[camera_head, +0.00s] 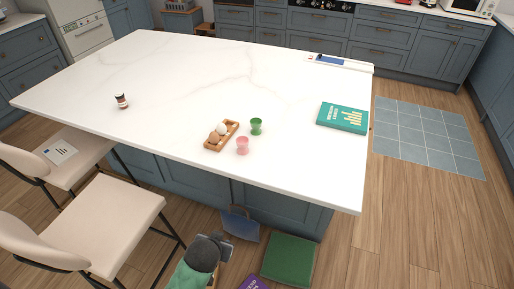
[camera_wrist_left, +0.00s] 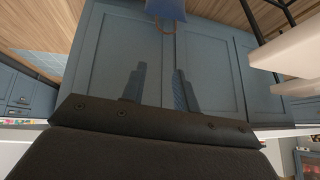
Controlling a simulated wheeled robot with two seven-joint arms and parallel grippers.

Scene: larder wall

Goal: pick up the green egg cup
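The green egg cup (camera_head: 256,126) stands upright on the white island top, just right of a wooden egg tray and behind a pink egg cup (camera_head: 242,145). It is apart from any gripper. My left gripper (camera_wrist_left: 159,82) shows in the left wrist view with its two fingers apart and nothing between them. Blue cabinet doors fill the view beyond it, and no egg cup shows there.
The wooden tray (camera_head: 209,146) holds eggs close to the cups. A teal book (camera_head: 343,117) lies near the right edge of the island top (camera_head: 165,75), and a small jar (camera_head: 122,101) stands at left. Chairs (camera_head: 108,216) stand along the near left side.

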